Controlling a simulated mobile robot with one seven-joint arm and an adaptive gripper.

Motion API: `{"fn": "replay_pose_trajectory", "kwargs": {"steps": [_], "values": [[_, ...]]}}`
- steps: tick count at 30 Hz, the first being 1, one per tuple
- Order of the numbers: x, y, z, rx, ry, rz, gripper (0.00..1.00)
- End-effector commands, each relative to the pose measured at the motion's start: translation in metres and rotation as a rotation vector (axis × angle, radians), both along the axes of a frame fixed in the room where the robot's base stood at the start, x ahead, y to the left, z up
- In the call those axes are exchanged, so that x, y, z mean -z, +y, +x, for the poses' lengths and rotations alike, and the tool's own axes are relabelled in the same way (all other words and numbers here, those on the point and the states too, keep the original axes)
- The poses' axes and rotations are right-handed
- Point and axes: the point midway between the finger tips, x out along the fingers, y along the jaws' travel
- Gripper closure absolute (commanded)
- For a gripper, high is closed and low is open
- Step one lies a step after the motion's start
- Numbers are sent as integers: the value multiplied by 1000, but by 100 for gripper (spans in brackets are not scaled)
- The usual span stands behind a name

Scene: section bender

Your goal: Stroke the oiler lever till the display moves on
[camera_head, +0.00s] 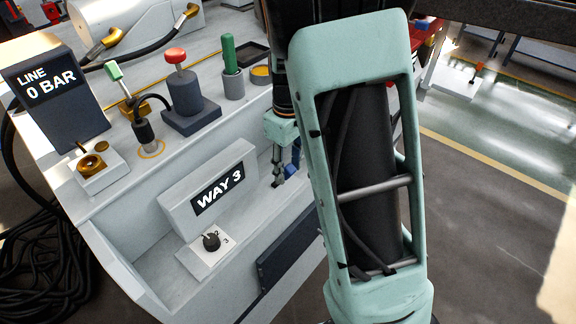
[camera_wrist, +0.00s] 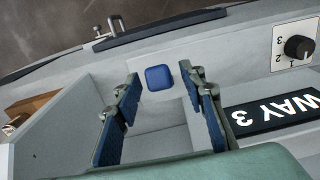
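A display panel in the head view reads "WAY 3" (camera_head: 218,188). It also shows upside down at the right of the wrist view (camera_wrist: 275,112). A blue square-faced piece (camera_wrist: 160,77), perhaps the oiler lever's end, shows between the tips of my gripper (camera_wrist: 160,80) in the wrist view. In the head view the blue piece (camera_head: 291,171) is partly hidden by my gripper (camera_head: 278,182), which points down to the right of the display. The fingers are apart, with visible gaps beside the blue piece. I cannot tell whether the tips reach around it. The lever's shaft is not visible.
A black selector knob (camera_head: 211,242), numbered around, sits below the display. A second display (camera_head: 52,85) reads "LINE 0 BAR". A red-topped device (camera_head: 186,95), a green-handled tool (camera_head: 231,68) and a brass fitting (camera_head: 92,165) stand on the upper bench. The wrist view shows a side wall (camera_wrist: 60,135) at left.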

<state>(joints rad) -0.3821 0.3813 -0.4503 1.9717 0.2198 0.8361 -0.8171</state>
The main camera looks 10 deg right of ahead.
Motion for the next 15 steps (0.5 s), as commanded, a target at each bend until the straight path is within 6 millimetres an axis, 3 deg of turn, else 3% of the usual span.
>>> {"fn": "replay_pose_trajectory", "kwargs": {"steps": [2, 12, 15], "values": [[0, 0, 0, 0, 0, 0, 63], [0, 0, 0, 0, -1, 1, 100], [-1, 0, 0, 1, -1, 1, 100]]}}
